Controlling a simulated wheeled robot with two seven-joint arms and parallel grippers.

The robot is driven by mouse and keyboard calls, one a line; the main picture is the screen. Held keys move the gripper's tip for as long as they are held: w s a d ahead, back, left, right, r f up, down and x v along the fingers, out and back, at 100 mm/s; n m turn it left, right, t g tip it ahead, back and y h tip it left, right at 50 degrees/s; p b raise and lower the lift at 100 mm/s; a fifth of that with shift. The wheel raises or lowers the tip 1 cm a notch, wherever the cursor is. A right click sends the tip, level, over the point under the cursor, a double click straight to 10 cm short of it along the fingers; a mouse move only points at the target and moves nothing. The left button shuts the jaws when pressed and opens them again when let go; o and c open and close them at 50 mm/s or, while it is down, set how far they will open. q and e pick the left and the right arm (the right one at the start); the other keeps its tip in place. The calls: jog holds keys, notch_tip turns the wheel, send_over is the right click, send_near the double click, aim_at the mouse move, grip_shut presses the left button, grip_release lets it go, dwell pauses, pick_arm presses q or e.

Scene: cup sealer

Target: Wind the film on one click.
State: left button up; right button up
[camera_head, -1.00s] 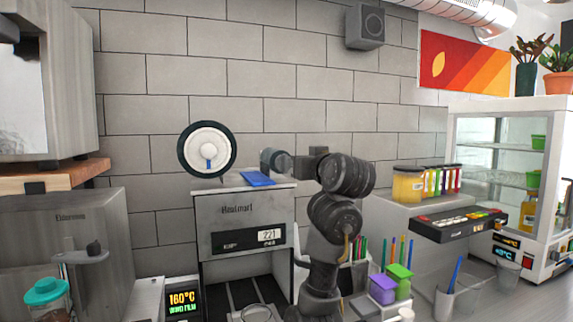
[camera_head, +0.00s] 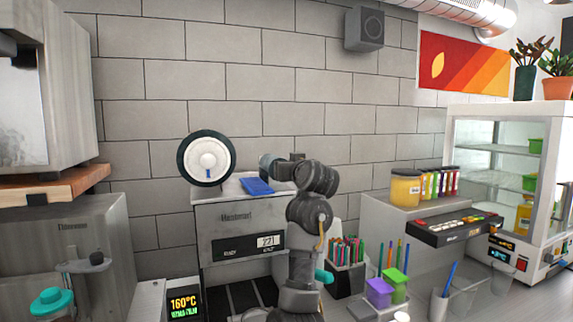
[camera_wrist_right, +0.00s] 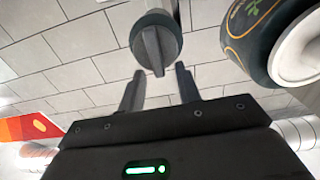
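The cup sealer (camera_head: 222,217) is a grey box with a lit display. The film roll (camera_head: 190,170), dark-rimmed with a white hub, stands above its left end; it also shows in the wrist view (camera_wrist_right: 262,35). The winding knob (camera_head: 268,166) is a round grey-blue piece at the sealer's top right. In the wrist view the knob (camera_wrist_right: 153,45) has a raised bar, roughly upright. My right gripper (camera_wrist_right: 159,70) is open and faces the knob; its fingertips lie below and to either side of the bar, apparently not touching it. My left gripper is not in view.
A small screen (camera_head: 184,304) reads 160°C with a line below like "WIND FILM". A blue item (camera_head: 257,186) lies on the sealer's top. A pen holder (camera_head: 346,281), a purple box (camera_head: 379,292) and a green box (camera_head: 396,277) stand right of my right arm.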

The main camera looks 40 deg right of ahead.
grip_shut()
dwell(0.3)
jog(key=shift+s+d+f+m+b, duration=0.15)
jog(key=shift+d+f+m+b, duration=0.45)
jog(key=shift+m, duration=3.35)
jog(key=shift+s+d+f+m+b, duration=0.1)
jog(key=shift+f+m+b, duration=0.9)
jog(key=shift+m, duration=3)
jog(key=shift+s+d+f+m+b, duration=0.25)
jog(key=shift+m+b, duration=1.1)
jog(key=shift+m, duration=2.6)
jog(key=shift+w, duration=0.1)
